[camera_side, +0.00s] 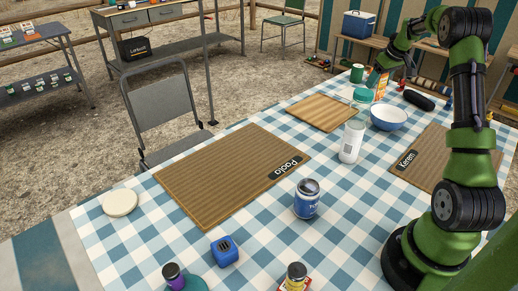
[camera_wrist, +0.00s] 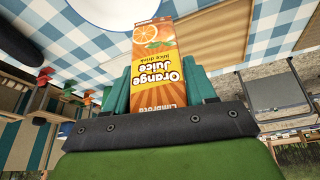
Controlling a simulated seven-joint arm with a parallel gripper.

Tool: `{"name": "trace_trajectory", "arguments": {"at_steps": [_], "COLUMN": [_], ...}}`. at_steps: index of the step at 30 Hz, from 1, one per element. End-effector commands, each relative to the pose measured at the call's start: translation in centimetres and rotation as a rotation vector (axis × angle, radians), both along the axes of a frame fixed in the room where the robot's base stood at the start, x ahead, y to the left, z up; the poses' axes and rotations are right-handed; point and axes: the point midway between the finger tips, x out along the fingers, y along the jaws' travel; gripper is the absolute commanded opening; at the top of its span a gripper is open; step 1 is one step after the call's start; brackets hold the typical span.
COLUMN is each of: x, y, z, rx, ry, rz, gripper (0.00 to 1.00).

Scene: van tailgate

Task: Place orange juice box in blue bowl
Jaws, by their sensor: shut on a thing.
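My gripper (camera_side: 373,84) is at the far end of the table, left of and behind the blue bowl (camera_side: 388,116). It is shut on the orange juice box (camera_side: 381,89), which shows orange and white. In the wrist view the box (camera_wrist: 160,65) sits between the teal fingers (camera_wrist: 160,92), its "Orange Juice" label upside down. The bowl's white inside (camera_wrist: 115,8) shows at the top edge of the wrist view, partly cut off. The box is outside the bowl. How high it is above the table I cannot tell.
A wooden board (camera_side: 320,112) lies left of my gripper. A dark rounded object (camera_side: 419,100) lies right of the bowl. A green can (camera_side: 357,73) stands behind.

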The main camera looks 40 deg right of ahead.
Motion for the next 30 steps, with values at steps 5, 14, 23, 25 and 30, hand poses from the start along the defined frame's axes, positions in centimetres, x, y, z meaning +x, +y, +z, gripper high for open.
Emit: {"name": "trace_trajectory", "arguments": {"at_steps": [5, 14, 23, 25, 30], "x": [-4.2, -5.2, -5.2, -5.2, -5.2], "y": [-3.2, -3.8, -3.8, -3.7, -3.8], "z": [0.1, -3.5, -6.8, -7.6, -9.9], "rx": [0.002, 0.014, 0.01, 0.013, 0.011], "ry": [-0.009, -0.023, -0.025, -0.024, -0.024], "rz": [-0.108, -0.144, -0.143, -0.144, -0.142], "gripper": [0.18, 0.18, 0.18, 0.18, 0.18]}}
